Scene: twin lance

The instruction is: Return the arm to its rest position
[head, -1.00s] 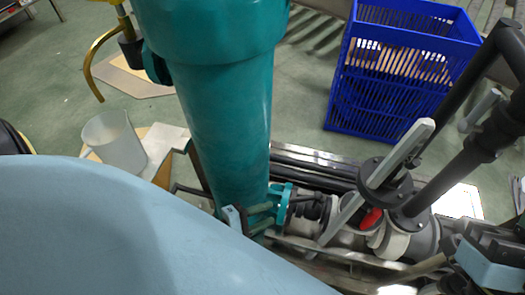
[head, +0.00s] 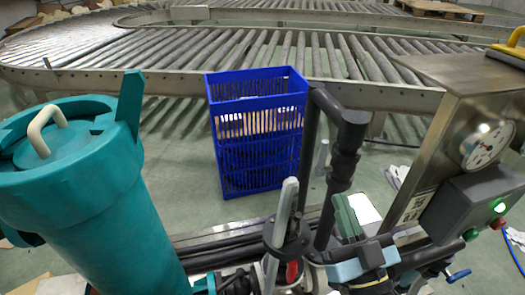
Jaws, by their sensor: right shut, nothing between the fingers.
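My right gripper (head: 360,268), black with light-blue parts, is at the bottom right of centre in the head view. It is shut and empty. It appears in front of the black pipework, beside the grey lever handle; I cannot tell whether it touches anything. My left gripper is not in view.
A teal filter housing (head: 110,215) stands at left. A grey lever (head: 284,212) and a black bent pipe (head: 340,165) rise near the middle. A steel cabinet with a gauge (head: 487,146) is at right. A blue crate (head: 258,160) stands on the floor before a roller conveyor (head: 300,62).

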